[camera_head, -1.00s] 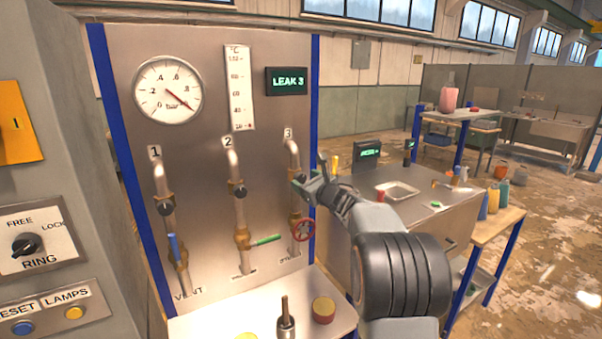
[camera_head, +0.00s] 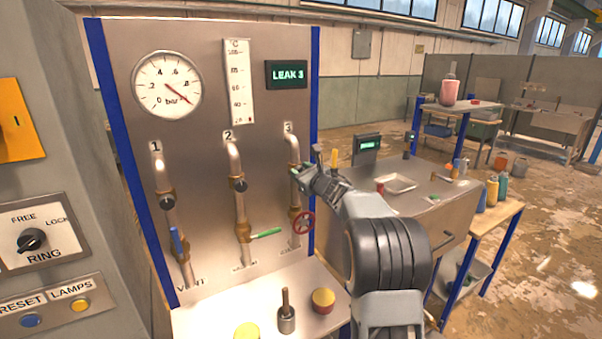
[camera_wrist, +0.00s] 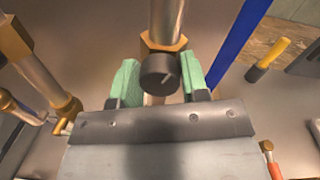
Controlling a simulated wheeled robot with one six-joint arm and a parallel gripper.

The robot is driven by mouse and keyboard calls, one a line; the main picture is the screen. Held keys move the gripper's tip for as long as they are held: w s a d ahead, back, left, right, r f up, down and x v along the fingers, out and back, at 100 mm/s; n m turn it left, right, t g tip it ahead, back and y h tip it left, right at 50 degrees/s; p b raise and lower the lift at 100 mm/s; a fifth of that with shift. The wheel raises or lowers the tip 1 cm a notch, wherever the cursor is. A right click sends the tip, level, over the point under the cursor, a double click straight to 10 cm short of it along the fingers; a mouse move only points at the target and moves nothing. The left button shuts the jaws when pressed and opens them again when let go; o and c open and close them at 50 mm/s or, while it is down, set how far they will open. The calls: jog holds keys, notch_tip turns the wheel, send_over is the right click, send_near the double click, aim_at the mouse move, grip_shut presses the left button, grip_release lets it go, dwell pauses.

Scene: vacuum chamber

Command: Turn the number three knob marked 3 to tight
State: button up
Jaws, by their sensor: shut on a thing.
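The number 3 plate (camera_head: 288,128) sits at the top of the right-hand pipe on the steel panel. Its small black knob (camera_wrist: 160,73) sits on a brass fitting, with a light pointer line on its face. My gripper (camera_head: 306,172) is at this pipe and largely hides the knob in the head view. In the wrist view the green finger pads of my gripper (camera_wrist: 158,84) stand on either side of the knob, shut on it. The display (camera_head: 286,74) reads LEAK 3.
Knobs 1 (camera_head: 167,202) and 2 (camera_head: 239,185) are on the pipes to the left. A shelf (camera_head: 215,318) below holds several small parts. A workbench (camera_head: 415,205) stands to the right.

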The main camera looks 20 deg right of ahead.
jog(key=shift+c, duration=1.3)
jog(key=shift+f+b, duration=0.1)
jog(key=shift+b, duration=0.2)
jog(key=shift+f+m+b, duration=0.15)
jog(key=shift+m+b, duration=0.85)
jog(key=shift+b, duration=0.05)
jog(key=m+b, duration=0.2)
jog(key=m, duration=0.1)
jog(key=shift+m+t, duration=0.3)
jog(key=shift+m, duration=0.1)
jog(key=m+b, duration=0.1)
jog(key=m, duration=0.2)
jog(key=shift+d+m+b, duration=0.1)
jog(key=shift+m+b, duration=0.2)
jog(key=shift+b, duration=0.1)
jog(key=shift+m+h, duration=0.4)
jog(key=shift+m, duration=1.6)
jog(key=shift+m+b, duration=0.3)
